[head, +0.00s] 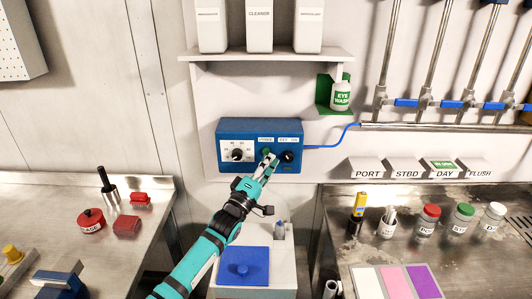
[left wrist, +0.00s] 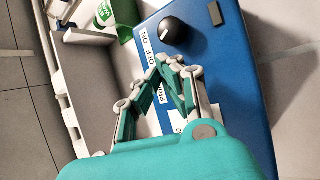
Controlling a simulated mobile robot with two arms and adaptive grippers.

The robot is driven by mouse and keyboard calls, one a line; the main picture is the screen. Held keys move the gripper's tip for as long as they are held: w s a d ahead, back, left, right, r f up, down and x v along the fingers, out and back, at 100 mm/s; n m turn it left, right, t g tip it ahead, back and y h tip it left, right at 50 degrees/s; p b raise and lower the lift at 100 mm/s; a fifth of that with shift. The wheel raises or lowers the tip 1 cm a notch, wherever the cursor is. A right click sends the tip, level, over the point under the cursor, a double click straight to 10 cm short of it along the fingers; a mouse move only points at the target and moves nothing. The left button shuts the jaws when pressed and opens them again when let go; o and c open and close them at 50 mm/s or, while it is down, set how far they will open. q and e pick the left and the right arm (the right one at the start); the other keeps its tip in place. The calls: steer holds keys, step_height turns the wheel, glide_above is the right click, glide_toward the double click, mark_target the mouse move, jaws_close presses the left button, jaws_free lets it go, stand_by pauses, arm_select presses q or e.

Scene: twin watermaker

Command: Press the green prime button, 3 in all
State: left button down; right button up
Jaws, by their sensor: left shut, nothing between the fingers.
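A blue control box (head: 228,128) is on the wall below the shelf. Its green prime button (head: 266,150) shows just above my left gripper (head: 270,158), under a white label. The gripper is shut and empty, with its fingertips at the box face by the button; I cannot tell whether they touch it. In the left wrist view, the closed fingers (left wrist: 172,66) lie over the blue box (left wrist: 235,85) and partly cover the PRIME label (left wrist: 158,92). The button is hidden there. My right gripper is not in view.
A black off/on knob (head: 289,156) sits right of the button, and a white dial (head: 237,150) sits left. A blue hose (head: 335,142) leaves the box's right side. Below are a blue pad (head: 232,280) and steel counters with bottles. The shelf (head: 265,56) is above.

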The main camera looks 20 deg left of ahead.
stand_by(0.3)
arm_select(q)
steer(key=shift+w+a+b, duration=0.1)
steer(key=shift+w+b, duration=0.25)
steer(key=shift+w, duration=0.05)
steer(key=shift+w+a+b, duration=0.1)
steer(key=shift+w+b, duration=0.3)
stand_by(0.6)
steer(key=shift+s+r, duration=0.1)
steer(key=shift+s+d+p, duration=0.2)
steer(key=shift+s+p, duration=0.55)
